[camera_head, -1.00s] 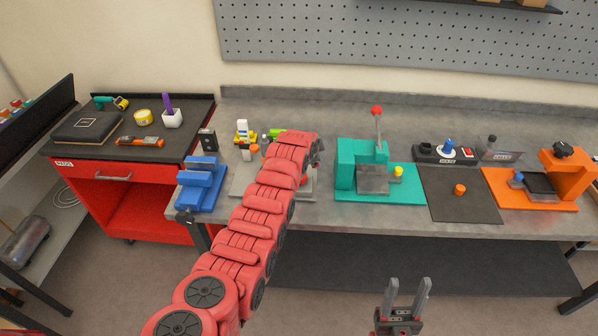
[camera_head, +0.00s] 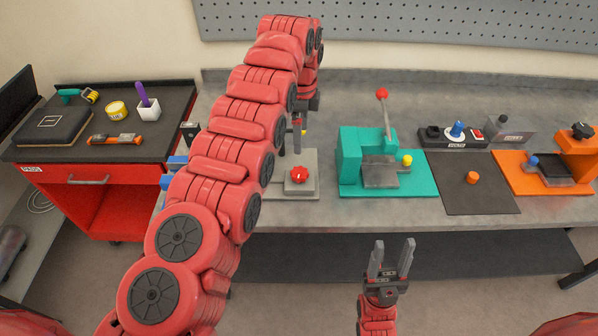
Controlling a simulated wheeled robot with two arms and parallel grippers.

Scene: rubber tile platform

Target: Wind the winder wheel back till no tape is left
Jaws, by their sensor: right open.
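A grey base (camera_head: 312,190) with a red knob (camera_head: 299,175) is on the workbench, partly hidden by my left arm. I cannot tell whether the knob is the winder wheel, and no tape shows on it. My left gripper (camera_head: 298,132) hangs down just behind the red knob, half hidden by its arm, so its jaw state is unclear. My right gripper (camera_head: 391,258) is open and empty, fingers up, in front of the bench and apart from everything.
A teal press (camera_head: 350,165) with a red-tipped lever stands right of the grey base. Further right are a dark mat (camera_head: 455,195), a control box (camera_head: 440,138) and an orange fixture (camera_head: 575,150). A red cart (camera_head: 130,172) is at the left.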

